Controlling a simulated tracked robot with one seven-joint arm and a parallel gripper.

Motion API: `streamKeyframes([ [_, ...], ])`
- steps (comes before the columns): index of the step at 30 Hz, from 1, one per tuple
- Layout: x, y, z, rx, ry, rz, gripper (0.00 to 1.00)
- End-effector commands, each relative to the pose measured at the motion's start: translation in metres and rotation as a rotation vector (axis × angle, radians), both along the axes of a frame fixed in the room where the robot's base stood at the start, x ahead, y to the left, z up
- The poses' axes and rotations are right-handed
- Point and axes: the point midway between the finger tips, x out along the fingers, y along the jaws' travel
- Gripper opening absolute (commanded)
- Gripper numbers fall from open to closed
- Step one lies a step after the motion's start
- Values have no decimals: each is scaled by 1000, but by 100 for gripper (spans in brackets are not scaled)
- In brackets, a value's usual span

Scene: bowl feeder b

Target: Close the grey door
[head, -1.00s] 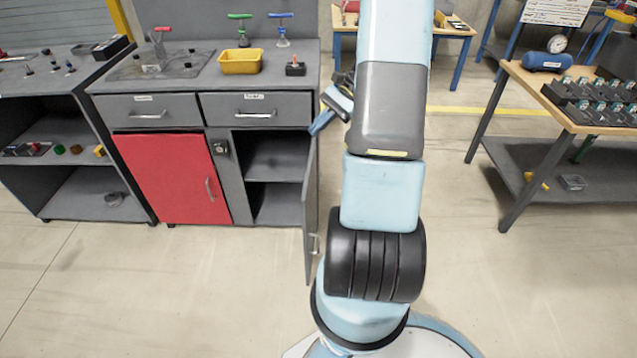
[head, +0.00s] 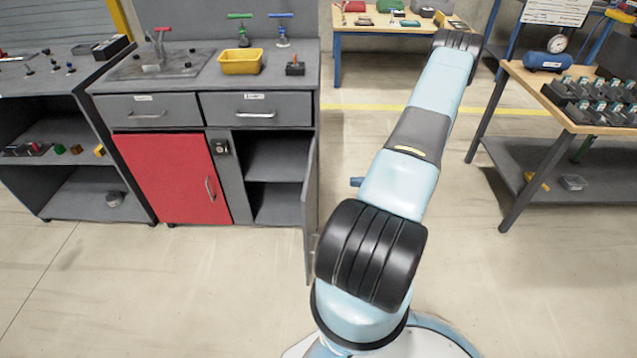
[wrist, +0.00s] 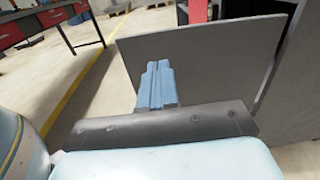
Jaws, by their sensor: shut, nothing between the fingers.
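The grey door (head: 309,205) stands open at the right end of the grey cabinet, seen nearly edge-on in the head view, leaving the shelved compartment (head: 275,160) exposed. In the wrist view the door (wrist: 210,50) is a broad flat panel in front of my gripper (wrist: 158,66). The blue fingers are together and empty, pointing at the panel; I cannot tell whether they touch it. In the head view only a small blue tip of the gripper (head: 357,182) shows, to the right of the door.
The closed red door (head: 172,178) is left of the open compartment, under two shut drawers. A yellow bin (head: 240,61) stands on the cabinet top. A workbench (head: 560,100) stands at the right. Floor in front of the cabinet is clear.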

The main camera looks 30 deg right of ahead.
Motion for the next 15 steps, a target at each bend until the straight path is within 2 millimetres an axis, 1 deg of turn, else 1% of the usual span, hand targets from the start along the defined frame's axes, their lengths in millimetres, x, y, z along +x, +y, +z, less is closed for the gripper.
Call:
streamKeyframes([
  [1,-2,-1,-6,13,1,-14,0],
  [3,-4,-2,-9,22,2,-27,0],
  [7,0,2,-12,27,2,-33,0],
  [11,9,15,-11,27,2,-32,0],
  [15,24,34,-11,28,3,-31,0],
])
